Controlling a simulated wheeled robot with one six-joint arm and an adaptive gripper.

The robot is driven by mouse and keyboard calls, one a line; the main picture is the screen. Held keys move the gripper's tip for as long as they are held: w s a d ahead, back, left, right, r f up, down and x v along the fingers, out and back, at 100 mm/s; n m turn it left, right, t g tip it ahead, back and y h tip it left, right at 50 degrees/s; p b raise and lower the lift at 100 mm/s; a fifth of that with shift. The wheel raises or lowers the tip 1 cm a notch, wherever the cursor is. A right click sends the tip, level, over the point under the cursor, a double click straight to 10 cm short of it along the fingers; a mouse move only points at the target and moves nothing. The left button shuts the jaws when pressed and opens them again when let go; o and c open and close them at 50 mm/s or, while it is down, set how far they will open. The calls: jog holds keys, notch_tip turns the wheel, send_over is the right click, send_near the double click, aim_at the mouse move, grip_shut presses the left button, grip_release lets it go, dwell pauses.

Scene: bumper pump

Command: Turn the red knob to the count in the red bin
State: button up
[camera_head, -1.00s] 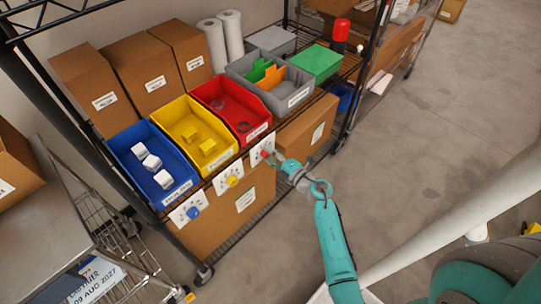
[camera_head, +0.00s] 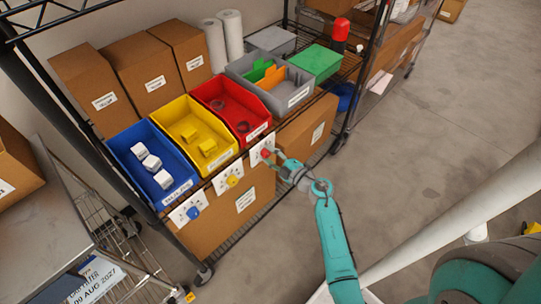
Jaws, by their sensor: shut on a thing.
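The red knob (camera_head: 265,153) sits on a white dial card (camera_head: 258,146) at the shelf's front edge, below the red bin (camera_head: 205,93). My gripper (camera_head: 272,154) is at the knob, shut on it, and its fingers partly cover the knob and card. The red bin holds a few dark ring-like parts (camera_head: 241,127), one near the front and at least one farther back; I cannot count them surely. The dial marks are too small to read.
The yellow bin (camera_head: 166,113) with yellow blocks and the blue bin (camera_head: 128,143) with white blocks stand to the left. Below them are a yellow knob (camera_head: 232,180) and a blue knob (camera_head: 193,212). A grey divided bin (camera_head: 300,97) stands right. Open floor lies right of the rack.

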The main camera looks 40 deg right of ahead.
jog(key=o, duration=1.1)
jog(key=shift+o, duration=0.2)
jog(key=shift+s, duration=0.1)
jog(key=s, duration=1.1)
jog(key=shift+s+r, duration=0.35)
jog(key=shift+r, duration=0.05)
jog(key=shift+d, duration=0.1)
